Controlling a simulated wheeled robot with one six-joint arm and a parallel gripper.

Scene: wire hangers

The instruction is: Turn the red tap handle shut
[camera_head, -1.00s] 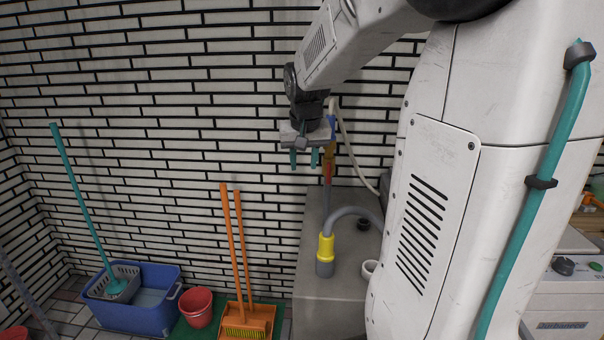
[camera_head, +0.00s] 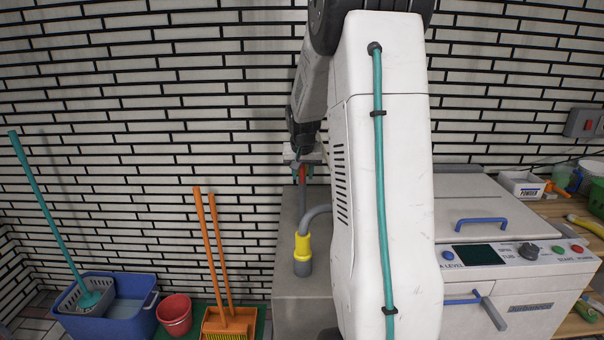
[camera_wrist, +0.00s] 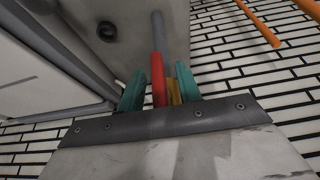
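The red tap handle (camera_wrist: 158,82) shows in the wrist view as a long red bar between my gripper's teal fingers. It looks roughly in line with the grey pipe (camera_wrist: 158,32) beyond it. A brass-coloured piece (camera_wrist: 174,92) lies beside it, close to the right finger. My gripper (camera_wrist: 160,74) is open, with one finger on each side of the handle; I cannot tell whether either touches it. In the head view my gripper (camera_head: 303,172) is at the pipe's top, and a bit of red shows there. My arm hides much of the tap.
A grey hose with a yellow collar (camera_head: 302,246) stands on the grey block (camera_head: 290,290) below. A white machine (camera_head: 480,225) is at right. A blue tub (camera_head: 110,312), red bucket (camera_head: 174,313) and orange broom (camera_head: 215,255) stand at left. The brick wall is close behind.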

